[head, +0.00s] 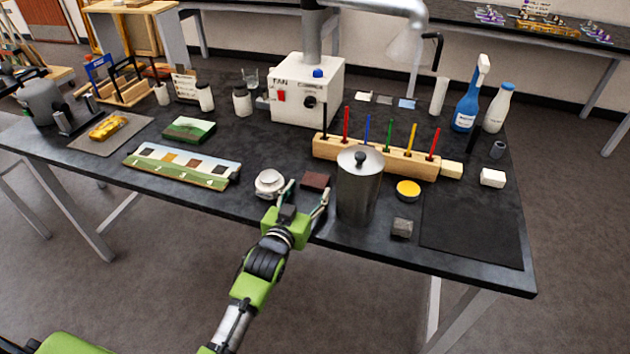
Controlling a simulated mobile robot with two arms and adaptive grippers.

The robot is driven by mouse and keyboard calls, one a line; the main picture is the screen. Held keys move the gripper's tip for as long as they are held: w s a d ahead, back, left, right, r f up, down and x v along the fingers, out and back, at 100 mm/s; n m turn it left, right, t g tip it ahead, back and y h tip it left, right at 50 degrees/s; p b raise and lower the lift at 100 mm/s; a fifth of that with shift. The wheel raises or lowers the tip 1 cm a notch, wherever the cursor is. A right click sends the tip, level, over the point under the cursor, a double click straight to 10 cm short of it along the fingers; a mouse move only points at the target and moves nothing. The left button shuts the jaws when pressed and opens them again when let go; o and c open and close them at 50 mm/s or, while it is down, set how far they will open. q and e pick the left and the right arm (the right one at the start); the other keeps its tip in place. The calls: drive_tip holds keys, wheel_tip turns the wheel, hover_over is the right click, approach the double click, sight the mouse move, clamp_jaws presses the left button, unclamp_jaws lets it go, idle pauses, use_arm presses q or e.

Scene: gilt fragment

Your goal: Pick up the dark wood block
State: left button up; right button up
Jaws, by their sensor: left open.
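The dark wood block (315,180) is a small reddish-brown block lying on the black table, near its front edge. My left gripper (305,192) is open and just in front of the block, with its fingers pointing toward it. The block shows beyond and between the fingertips, nearer the right finger. I cannot tell whether a finger touches it. Nothing shows between the fingers closer to the palm. My right gripper is not in view.
A metal canister (358,190) stands close to the right of the block. A small white round dish (269,183) sits close to the left. A wooden rack (385,158) with coloured sticks is behind. A grey cube (402,228) lies right of the canister.

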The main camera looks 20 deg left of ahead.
sight(313, 184)
use_arm(q)
drive_tip(key=shift+w+d+f, duration=0.1)
drive_tip(key=shift+w+f, duration=0.1)
drive_tip(key=shift+w, duration=0.75)
drive_tip(key=shift+w+d+f, duration=0.1)
drive_tip(key=shift+w+f, duration=0.05)
drive_tip(key=shift+w, duration=0.75)
drive_tip(key=shift+c, duration=0.4)
drive_tip(key=c, duration=0.8)
drive_tip(key=shift+r, duration=0.1)
